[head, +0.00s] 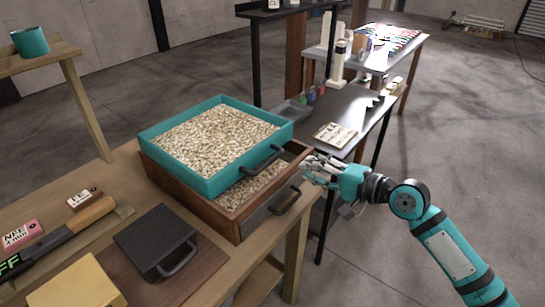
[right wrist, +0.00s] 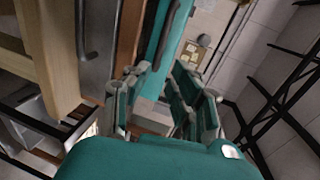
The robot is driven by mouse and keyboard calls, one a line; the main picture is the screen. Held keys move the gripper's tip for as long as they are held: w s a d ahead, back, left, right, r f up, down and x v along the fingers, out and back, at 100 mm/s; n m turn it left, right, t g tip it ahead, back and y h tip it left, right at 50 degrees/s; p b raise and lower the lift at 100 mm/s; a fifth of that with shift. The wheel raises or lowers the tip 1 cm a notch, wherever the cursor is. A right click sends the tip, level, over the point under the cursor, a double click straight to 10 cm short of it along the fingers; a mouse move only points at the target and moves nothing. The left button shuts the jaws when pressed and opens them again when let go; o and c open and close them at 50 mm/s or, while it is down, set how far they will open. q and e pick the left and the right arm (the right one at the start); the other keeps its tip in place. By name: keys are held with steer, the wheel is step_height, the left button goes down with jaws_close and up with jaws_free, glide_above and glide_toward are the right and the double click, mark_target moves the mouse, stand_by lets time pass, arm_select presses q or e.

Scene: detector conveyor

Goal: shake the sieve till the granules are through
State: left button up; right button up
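The teal sieve (head: 250,106) is a square tray full of pale granules (head: 210,138). It sits on a brown wooden box (head: 200,202), shifted so that the box's front part shows. More granules (head: 252,187) lie in the box below. The sieve has a dark handle (head: 262,163) on its front wall. My right gripper (head: 312,166) is just right of the box's front corner, apart from the sieve handle. In the right wrist view its fingers (right wrist: 158,95) are spread with nothing held between them; the teal sieve wall (right wrist: 168,35) shows beyond. My left gripper is not in view.
The box has its own dark handle (head: 285,202). A dark block with a handle (head: 158,243), a yellow block (head: 78,284) and small labelled items share the wooden table (head: 110,180). A dark table (head: 360,105) with a grey tray (head: 291,112) stands behind. Open floor lies right.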

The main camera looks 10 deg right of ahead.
mark_target(275, 159)
steer(key=p+x, duration=0.1)
steer(key=x, duration=1.1)
steer(key=shift+w+a, duration=0.1)
jaws_close()
